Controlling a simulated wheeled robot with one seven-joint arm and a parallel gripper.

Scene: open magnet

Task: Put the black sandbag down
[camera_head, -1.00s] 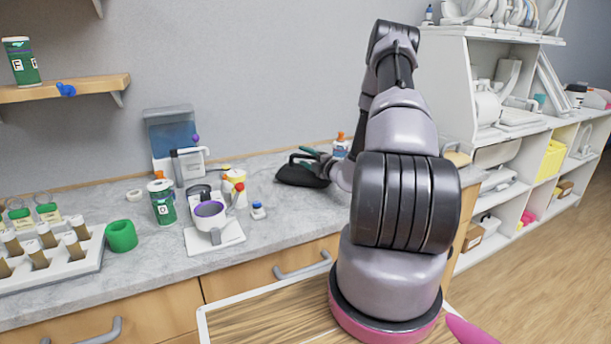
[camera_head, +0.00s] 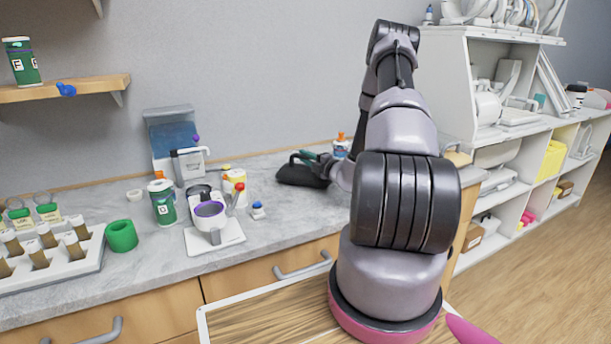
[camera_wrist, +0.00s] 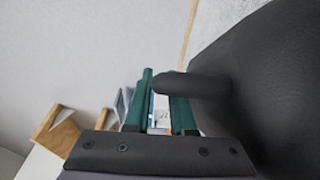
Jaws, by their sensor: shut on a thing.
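The black sandbag (camera_head: 300,176) is at the back of the grey counter, near the wall. Its dark loop handle (camera_wrist: 190,86) shows in the wrist view, and its body (camera_wrist: 275,85) fills the right side there. My gripper (camera_head: 312,156) has dark green fingers and is at the top of the bag. In the wrist view my gripper (camera_wrist: 160,98) is shut on the handle, whose end reaches between the fingers. The bag's underside looks level with the counter in the head view; I cannot tell if it bears fully on it.
A white bottle with an orange cap (camera_head: 341,147) stands just behind my gripper. Left of the bag are a small blue-capped vial (camera_head: 258,210), a purple-rimmed cup on a white stand (camera_head: 210,212) and a green jar (camera_head: 162,204). The counter (camera_head: 300,222) is clear in front of the bag.

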